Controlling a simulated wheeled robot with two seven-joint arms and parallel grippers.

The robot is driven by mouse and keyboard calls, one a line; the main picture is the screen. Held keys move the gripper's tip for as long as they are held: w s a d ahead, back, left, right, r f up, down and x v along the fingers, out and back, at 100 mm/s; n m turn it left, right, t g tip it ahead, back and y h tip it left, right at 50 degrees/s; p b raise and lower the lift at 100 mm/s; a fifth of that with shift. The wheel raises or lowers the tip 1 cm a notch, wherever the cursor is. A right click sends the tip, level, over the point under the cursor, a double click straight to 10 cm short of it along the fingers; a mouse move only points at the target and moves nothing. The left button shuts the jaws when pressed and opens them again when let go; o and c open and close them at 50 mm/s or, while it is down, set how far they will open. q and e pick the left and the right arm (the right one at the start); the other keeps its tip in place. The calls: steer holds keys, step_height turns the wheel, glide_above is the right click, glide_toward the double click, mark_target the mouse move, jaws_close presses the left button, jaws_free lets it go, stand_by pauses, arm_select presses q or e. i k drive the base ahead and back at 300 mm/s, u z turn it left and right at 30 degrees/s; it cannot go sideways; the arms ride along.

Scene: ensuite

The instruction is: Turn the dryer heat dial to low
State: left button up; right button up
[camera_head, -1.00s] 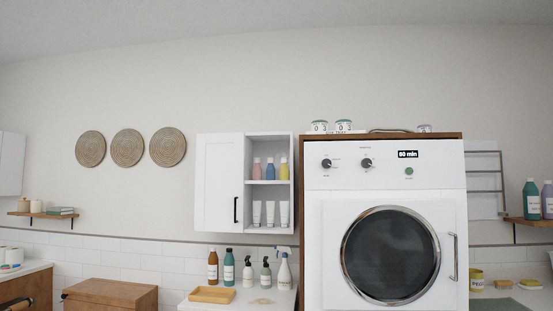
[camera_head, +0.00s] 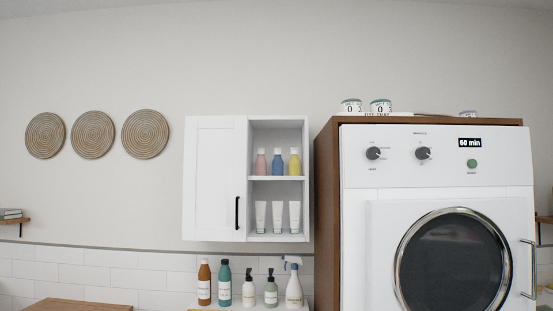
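The white dryer (camera_head: 353,230) stands at the right in a brown wooden surround. Its panel carries two dark round dials, a left dial (camera_head: 374,153) and a right dial (camera_head: 423,153). Small labels sit around both dials, too small to read, so I cannot tell which is the heat dial or its setting. A display (camera_head: 470,142) reads "60 min", and a green button (camera_head: 472,163) sits below it. The round dark glass door (camera_head: 455,265) is shut. Neither of my grippers is in view.
A white wall cabinet (camera_head: 215,180) with open shelves hangs left of the dryer. Several bottles, including a spray bottle (camera_head: 293,285), stand below it. Jars (camera_head: 380,107) stand on top of the dryer surround. A wooden box top (camera_head: 80,305) is at the lower left.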

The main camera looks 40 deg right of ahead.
mark_target(373, 153)
steer(key=z, duration=0.3)
steer(key=i, duration=1.35)
steer(key=z, duration=0.9)
